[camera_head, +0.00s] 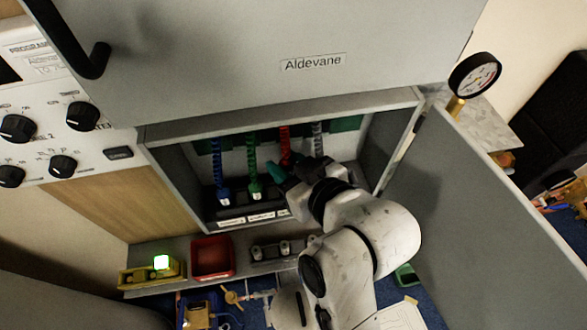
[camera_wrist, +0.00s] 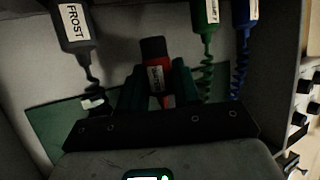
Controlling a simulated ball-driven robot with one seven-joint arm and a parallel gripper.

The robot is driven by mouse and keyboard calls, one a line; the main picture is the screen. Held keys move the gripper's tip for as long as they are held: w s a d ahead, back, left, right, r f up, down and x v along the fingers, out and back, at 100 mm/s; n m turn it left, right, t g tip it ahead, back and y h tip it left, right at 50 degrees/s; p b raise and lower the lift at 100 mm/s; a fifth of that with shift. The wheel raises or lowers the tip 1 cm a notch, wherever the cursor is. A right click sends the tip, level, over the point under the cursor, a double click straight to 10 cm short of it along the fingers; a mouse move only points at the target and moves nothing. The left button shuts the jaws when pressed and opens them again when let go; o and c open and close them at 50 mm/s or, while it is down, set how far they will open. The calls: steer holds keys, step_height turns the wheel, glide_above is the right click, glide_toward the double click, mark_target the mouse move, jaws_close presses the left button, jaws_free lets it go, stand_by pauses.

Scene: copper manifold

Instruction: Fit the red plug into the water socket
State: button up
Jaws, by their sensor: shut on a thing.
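The red plug (camera_wrist: 167,72) has a dark end and a white label. It sits between the teal fingers of my gripper (camera_wrist: 157,85), which is shut on it. In the head view my gripper (camera_head: 284,174) is inside the open cabinet, in front of the red coiled cord (camera_head: 284,140), and the arm hides the plug. A dark socket strip (camera_head: 240,211) with small white labels runs along the cabinet's lower part. I cannot read which label is water, and the arm covers the strip's right part. I cannot tell whether the plug touches a socket.
The blue plug (camera_head: 223,194) and green plug (camera_head: 256,190) stand at the strip on coiled cords. A grey plug marked FROST (camera_wrist: 74,28) is beside mine in the wrist view. The open cabinet door (camera_head: 480,210) is at right. A red bin (camera_head: 212,258) lies below.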

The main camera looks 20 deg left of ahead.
steer(key=shift+f+b, duration=1.3)
steer(key=shift+f, duration=0.05)
steer(key=shift+f+b, duration=0.45)
steer(key=shift+f, duration=0.8)
stand_by(0.4)
steer(key=o, duration=1.1)
steer(key=shift+d+r, duration=0.1)
